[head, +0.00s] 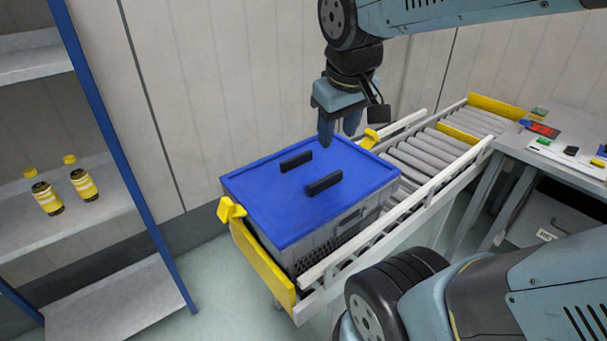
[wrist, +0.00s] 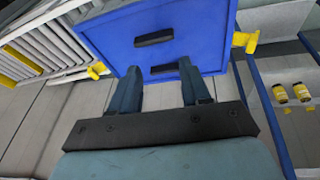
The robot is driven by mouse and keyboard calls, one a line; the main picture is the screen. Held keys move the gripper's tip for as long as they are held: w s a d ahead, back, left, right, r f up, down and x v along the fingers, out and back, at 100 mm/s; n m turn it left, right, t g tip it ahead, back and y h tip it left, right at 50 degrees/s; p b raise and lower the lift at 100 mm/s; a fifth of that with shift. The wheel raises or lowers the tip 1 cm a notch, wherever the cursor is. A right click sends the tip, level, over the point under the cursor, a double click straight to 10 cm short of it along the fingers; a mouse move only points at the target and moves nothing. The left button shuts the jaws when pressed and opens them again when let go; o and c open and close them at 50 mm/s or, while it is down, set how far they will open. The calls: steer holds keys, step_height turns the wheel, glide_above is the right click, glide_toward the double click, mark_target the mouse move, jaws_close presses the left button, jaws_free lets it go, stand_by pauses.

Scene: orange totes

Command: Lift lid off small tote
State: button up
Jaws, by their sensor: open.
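A grey tote (head: 333,238) with a flat blue lid (head: 270,201) sits at the near end of a roller conveyor. The lid lies on the tote and has two black bar handles, one farther back (head: 296,161) and one nearer (head: 323,183). In the wrist view the blue lid (wrist: 113,33) fills the top middle, with one handle (wrist: 164,69) between my fingertips in the picture and the other handle (wrist: 154,39) beyond. My gripper (head: 339,136) is open and empty, pointing down above the lid's back edge. Its two fingers (wrist: 157,75) are apart and hold nothing.
The roller conveyor (head: 430,150) has white side rails and yellow end plates (head: 262,266). Yellow clips stand at the tote's sides, one at the left (head: 230,210). A blue-framed shelf with two yellow-labelled bottles (head: 47,197) stands left. A workbench (head: 560,150) stands right. A wall is behind.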

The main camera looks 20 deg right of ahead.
steer(key=w+a+f+n+g+h, duration=0.45)
steer(key=w+f+n+h, duration=0.2)
steer(key=w+n, duration=0.25)
steer(key=n+t+h, duration=0.5)
steer(key=n+h, duration=0.1)
steer(key=n, duration=0.4)
glide_toward(283, 162)
steer(key=shift+s+a+r+y, duration=0.25)
steer(key=shift+s+a+r, duration=0.55)
steer(key=shift+a, duration=0.25)
steer(key=shift+w+f, duration=0.15)
steer(key=x, duration=0.8)
steer(key=shift+d, duration=0.2)
steer(key=shift+x, duration=2.6)
steer(key=shift+w+a, duration=0.1)
steer(key=shift+w, duration=0.1)
jaws_close()
